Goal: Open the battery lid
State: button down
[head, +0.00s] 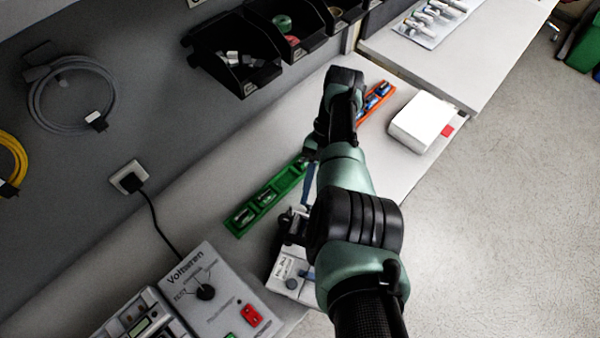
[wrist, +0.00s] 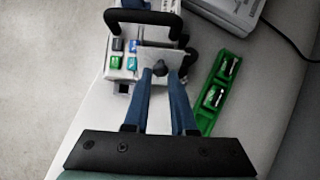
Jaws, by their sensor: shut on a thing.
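The infusion pump (wrist: 118,80) is a light box with coloured buttons and a dark handle frame, at the upper middle of the wrist view. In the head view the pump (head: 291,284) is partly hidden by my arm. I cannot tell how far the lid is tilted. In the head view only a blue finger (head: 308,188) of my gripper shows beside my arm.
A green battery tray (head: 265,198) lies beside the pump; it also shows in the wrist view (wrist: 205,122). The Voltmeren tester (head: 215,285) stands to the left. An orange tray (head: 364,114) and a white box (head: 422,122) are farther back. Dark bins (head: 232,62) hang on the wall.

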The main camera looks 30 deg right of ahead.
jog(key=shift+b, duration=0.35)
jog(key=shift+f+y+b, duration=0.1)
jog(key=shift+y+b, duration=0.2)
jog(key=shift+b, duration=0.4)
jog(key=shift+g+b, duration=0.4)
jog(key=shift+b, duration=0.45)
jog(key=shift+w+d+b, duration=0.1)
jog(key=shift+w+b, duration=0.05)
jog(key=shift+b, duration=0.5)
jog(key=c, duration=1)
grip_release()
jog(key=shift+c, duration=0.2)
